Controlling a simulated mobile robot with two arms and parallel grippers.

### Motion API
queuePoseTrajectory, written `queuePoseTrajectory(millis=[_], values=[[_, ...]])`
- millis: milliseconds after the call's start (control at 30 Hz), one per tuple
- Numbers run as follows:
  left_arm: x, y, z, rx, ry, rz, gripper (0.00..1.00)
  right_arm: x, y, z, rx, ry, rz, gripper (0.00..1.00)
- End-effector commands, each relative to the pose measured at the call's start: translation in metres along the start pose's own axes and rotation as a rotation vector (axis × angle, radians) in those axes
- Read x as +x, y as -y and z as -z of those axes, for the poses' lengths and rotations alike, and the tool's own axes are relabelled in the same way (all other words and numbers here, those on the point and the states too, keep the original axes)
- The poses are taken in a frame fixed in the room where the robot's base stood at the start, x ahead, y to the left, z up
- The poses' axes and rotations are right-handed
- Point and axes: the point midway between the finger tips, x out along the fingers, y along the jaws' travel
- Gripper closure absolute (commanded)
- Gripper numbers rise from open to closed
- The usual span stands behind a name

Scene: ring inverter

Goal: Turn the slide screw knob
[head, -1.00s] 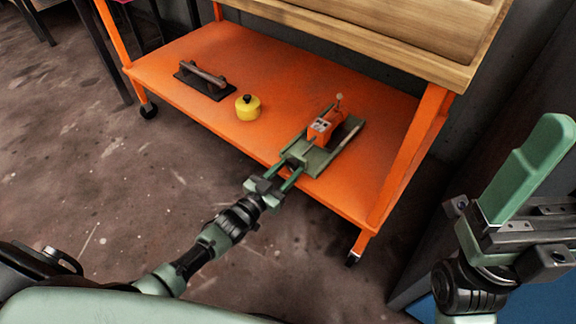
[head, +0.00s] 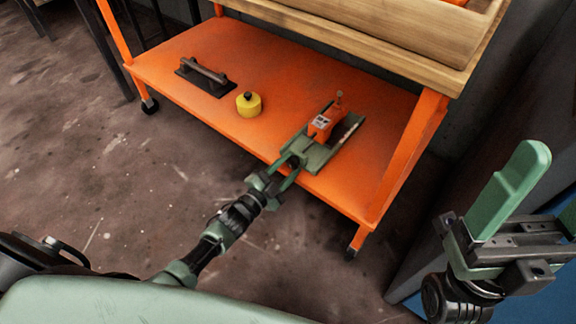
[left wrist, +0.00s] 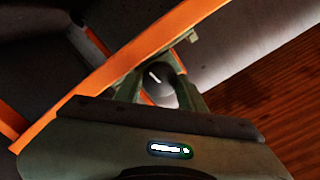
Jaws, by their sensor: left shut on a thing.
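A slide device with a green base (head: 318,157) and an orange block (head: 324,122) sits near the front edge of the orange shelf. A small post stands on the block. The dark knob (head: 293,162) is at the device's near end. My left gripper (head: 287,170) is shut on the knob, with its fingers on either side. In the left wrist view the dark round knob (left wrist: 161,82) shows between the green fingers, partly in shadow. My right gripper (head: 552,180) is at the far right, fingers apart and empty, one finger cut by the picture edge.
The orange shelf (head: 215,62) also holds a yellow round weight (head: 248,104) and a dark handled tool (head: 206,76). A wooden top (head: 400,58) overhangs the shelf's back. An orange leg (head: 412,155) stands right of the device.

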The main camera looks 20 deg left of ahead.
Motion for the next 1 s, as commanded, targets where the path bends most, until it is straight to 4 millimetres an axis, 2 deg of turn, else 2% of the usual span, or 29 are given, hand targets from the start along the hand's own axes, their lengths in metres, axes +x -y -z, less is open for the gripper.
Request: queuePoseTrajectory(millis=[600, 633, 667, 1000], values=[[-0.0010, -0.0016, -0.0010, 0.041, 0.003, -0.002, 1.00, -0.0008, -0.0001, -0.0008, 0.000, 0.002, 0.000, 0.20], [-0.0010, -0.0016, -0.0010, 0.041, 0.003, -0.003, 0.55, -0.0008, -0.0001, -0.0008, 0.000, 0.002, 0.000, 0.20], [-0.0010, -0.0016, -0.0010, 0.041, 0.003, -0.002, 0.51, -0.0008, -0.0001, -0.0008, 0.000, 0.002, 0.000, 0.20], [-0.0009, -0.0020, -0.0011, 0.020, 0.002, -0.003, 0.51, -0.0005, -0.0006, -0.0002, -0.002, -0.003, 0.000, 0.20]])
